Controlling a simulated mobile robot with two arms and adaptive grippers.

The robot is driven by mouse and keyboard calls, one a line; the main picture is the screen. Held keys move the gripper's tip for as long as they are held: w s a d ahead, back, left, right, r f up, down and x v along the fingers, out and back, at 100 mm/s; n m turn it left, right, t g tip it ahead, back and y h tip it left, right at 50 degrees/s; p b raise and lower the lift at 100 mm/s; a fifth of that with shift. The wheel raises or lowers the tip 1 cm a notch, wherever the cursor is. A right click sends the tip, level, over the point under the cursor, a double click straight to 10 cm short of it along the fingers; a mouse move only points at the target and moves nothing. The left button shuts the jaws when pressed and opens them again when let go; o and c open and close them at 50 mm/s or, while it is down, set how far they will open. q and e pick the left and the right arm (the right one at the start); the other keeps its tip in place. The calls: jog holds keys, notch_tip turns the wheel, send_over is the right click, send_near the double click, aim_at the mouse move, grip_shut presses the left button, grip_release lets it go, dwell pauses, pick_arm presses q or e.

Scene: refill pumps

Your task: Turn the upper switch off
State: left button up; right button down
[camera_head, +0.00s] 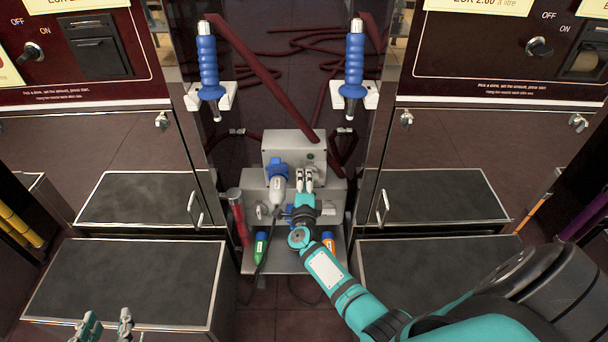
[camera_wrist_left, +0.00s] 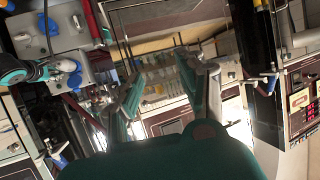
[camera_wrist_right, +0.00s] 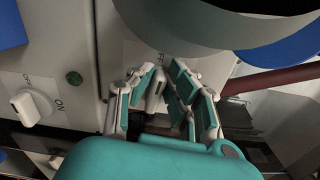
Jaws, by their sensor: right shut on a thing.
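The upper grey box (camera_head: 290,148) stands at the centre of the head view, with a small green light (camera_head: 310,156) on its face. My right gripper (camera_head: 306,178) is in front of this box. In the right wrist view my right gripper (camera_wrist_right: 162,95) has its fingers closed around a pale switch knob (camera_wrist_right: 155,88), beside a partly hidden "OFF" label. Another white knob (camera_wrist_right: 30,107) with ON and OFF marks and a green light sits to the left, clear of the fingers. My left gripper (camera_head: 106,322) is open and empty at the lower left, away from the boxes.
A blue and grey plug (camera_head: 278,172) is left of my right gripper. A lower grey box with a knob (camera_head: 261,210), a green bottle (camera_head: 261,248) and an orange bottle (camera_head: 328,243) are close below. Two blue nozzles (camera_head: 208,62) (camera_head: 354,65) hang above. Dark-topped ledges flank both sides.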

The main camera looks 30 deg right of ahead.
pick_arm(q)
jog(key=shift+s+a+f+g+y, duration=0.15)
jog(key=shift+s+a+f+g, duration=0.1)
jog(key=shift+s+f+g, duration=0.3)
jog(key=shift+s+a+f+g+y, duration=0.2)
jog(key=shift+s+f+g, duration=0.15)
jog(key=shift+f, duration=0.3)
pick_arm(e)
jog(key=shift+a+f+n, duration=0.1)
jog(key=shift+f+n, duration=0.05)
jog(key=shift+n, duration=0.55)
jog(key=c, duration=1.3)
grip_release()
jog(key=v, duration=1.2)
